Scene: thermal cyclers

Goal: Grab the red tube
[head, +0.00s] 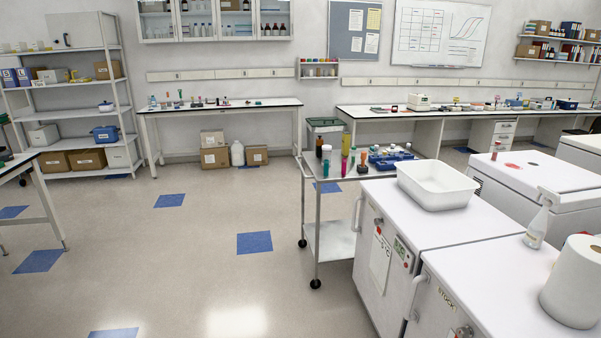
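I cannot tell for sure which thing is the red tube. A small upright red item (495,150) stands on the white machine at the right. A slim pink-red tube (343,167) stands on the metal cart among other tubes and bottles. A reddish-brown item (363,161) stands to its right on the same cart. My gripper is not in view.
The metal cart (315,226) also holds a green tube (326,168) and a blue rack (390,158). White units bear a white tray (437,184), a spray bottle (541,219) and a paper roll (575,283). The floor (190,240) at left and centre is clear.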

